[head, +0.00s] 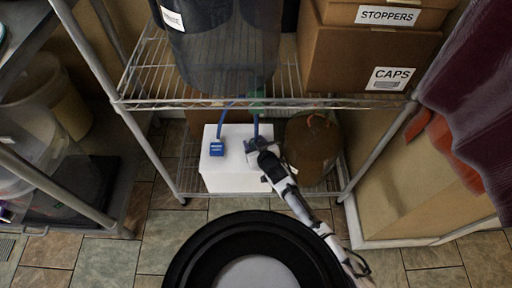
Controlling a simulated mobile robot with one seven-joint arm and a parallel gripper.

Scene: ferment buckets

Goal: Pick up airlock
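My arm reaches from the lower right to the lower part of a wire rack. My gripper (253,146) is over the top of a white box (235,179), near its right back part. Its fingers are small and dark here, so I cannot tell whether they are open, shut or holding something. A small translucent green shape (257,101) shows just above the gripper, at the front edge of the upper shelf; it may be the airlock, but I cannot be sure. A blue block (217,149) with a white label sits on the box, left of the gripper, with a blue tube (222,118) rising from it.
The wire shelf (140,91) hangs above the box, carrying a dark bucket (225,50) and cardboard boxes labelled CAPS (345,65) and STOPPERS (340,12). A brown jug (313,155) stands right of my gripper. Rack posts flank the opening. Tiled floor (110,245) is clear in front.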

